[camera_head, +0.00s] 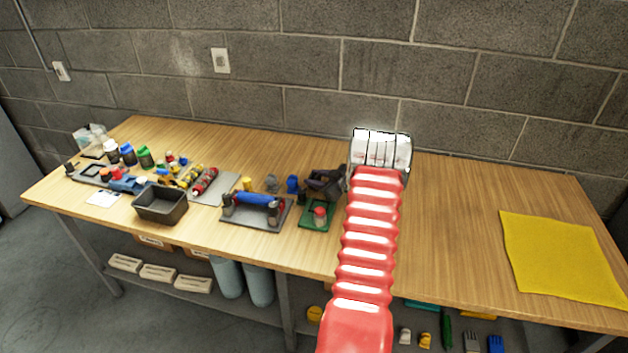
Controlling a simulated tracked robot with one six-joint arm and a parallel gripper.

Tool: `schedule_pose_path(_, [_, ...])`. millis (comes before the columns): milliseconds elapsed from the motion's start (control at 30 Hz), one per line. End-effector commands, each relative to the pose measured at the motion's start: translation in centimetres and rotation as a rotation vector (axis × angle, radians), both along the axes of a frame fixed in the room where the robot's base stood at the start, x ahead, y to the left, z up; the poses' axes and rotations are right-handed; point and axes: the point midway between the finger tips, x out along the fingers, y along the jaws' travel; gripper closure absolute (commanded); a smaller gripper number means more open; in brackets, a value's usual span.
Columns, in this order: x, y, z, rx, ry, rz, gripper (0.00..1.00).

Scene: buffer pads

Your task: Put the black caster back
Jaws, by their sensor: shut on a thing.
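My arm in its red ribbed sleeve reaches from the bottom edge up over the middle of the wooden bench (450,210). My gripper is not visible; the sleeve hides the arm's end. I cannot make out the black caster for certain. A dark, angular object (325,181) sits just left of the sleeve, partly covered by it, and is too small to identify. In front of it, a green tray (317,225) holds a small red-topped piece (320,212).
A white divided box (380,147) stands behind my arm. Left of it are a grey fixture with a blue roller (257,200), an empty dark bin (160,203) and several bottles. A yellow cloth (560,258) lies at right. The bench between arm and cloth is clear.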

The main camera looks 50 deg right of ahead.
Motion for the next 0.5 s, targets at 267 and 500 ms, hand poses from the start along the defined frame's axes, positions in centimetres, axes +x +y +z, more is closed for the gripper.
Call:
schedule_pose_path(267, [0.06, -0.01, -0.29, -0.002, -0.001, 0.001, 1.0])
schedule_pose_path(500, [0.06, 0.01, -0.54, -0.002, -0.001, 0.001, 0.67])
